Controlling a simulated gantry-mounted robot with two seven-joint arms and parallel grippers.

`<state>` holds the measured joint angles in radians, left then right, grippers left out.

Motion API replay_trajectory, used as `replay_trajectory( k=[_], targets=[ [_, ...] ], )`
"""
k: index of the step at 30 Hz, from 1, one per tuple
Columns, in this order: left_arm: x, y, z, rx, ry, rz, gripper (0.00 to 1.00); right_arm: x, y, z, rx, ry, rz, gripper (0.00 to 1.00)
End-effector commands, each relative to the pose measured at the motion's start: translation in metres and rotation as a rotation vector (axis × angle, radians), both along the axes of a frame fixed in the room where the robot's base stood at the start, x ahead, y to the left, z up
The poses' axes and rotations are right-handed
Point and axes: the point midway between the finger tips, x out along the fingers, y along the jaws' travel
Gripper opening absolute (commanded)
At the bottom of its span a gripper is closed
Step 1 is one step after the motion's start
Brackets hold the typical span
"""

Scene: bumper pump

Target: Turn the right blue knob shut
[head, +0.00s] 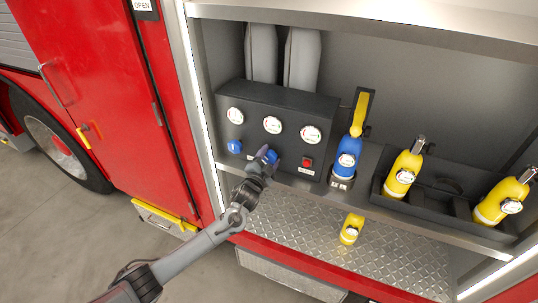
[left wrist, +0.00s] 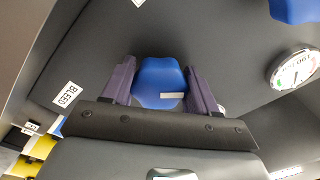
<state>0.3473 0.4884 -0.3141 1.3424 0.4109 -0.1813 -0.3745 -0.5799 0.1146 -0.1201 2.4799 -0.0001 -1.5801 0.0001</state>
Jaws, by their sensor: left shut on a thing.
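The right blue knob (head: 272,156) is on the front of the black pump panel, mostly hidden behind my left gripper (head: 264,158) in the head view. In the left wrist view the knob (left wrist: 158,80) sits between the two purple-grey fingers of my left gripper (left wrist: 160,85), with a small white mark on its face. The fingers are shut on its sides. The left blue knob (head: 235,147) is free on the panel, and a blue part shows at the top right of the left wrist view (left wrist: 295,9). My right gripper is in neither view.
The black panel (head: 283,97) has several white gauges and a red button (head: 307,163). A blue bottle (head: 346,160) and yellow bottles (head: 403,175) stand to the right. One yellow bottle (head: 351,229) is on the metal tread plate (head: 300,222). A red door (head: 110,110) is at left.

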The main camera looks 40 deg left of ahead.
Motion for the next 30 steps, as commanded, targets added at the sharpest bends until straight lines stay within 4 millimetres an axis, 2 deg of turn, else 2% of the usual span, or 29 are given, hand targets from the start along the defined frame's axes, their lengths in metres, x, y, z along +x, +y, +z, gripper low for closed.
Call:
replay_trajectory(
  k=[18,30],
  targets=[
    [0.0,0.002,0.002,0.555,0.151,0.001,0.28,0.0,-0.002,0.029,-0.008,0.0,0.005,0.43],
    [-0.001,0.002,0.002,0.782,0.21,0.001,0.28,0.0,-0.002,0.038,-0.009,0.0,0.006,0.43]
  ],
)
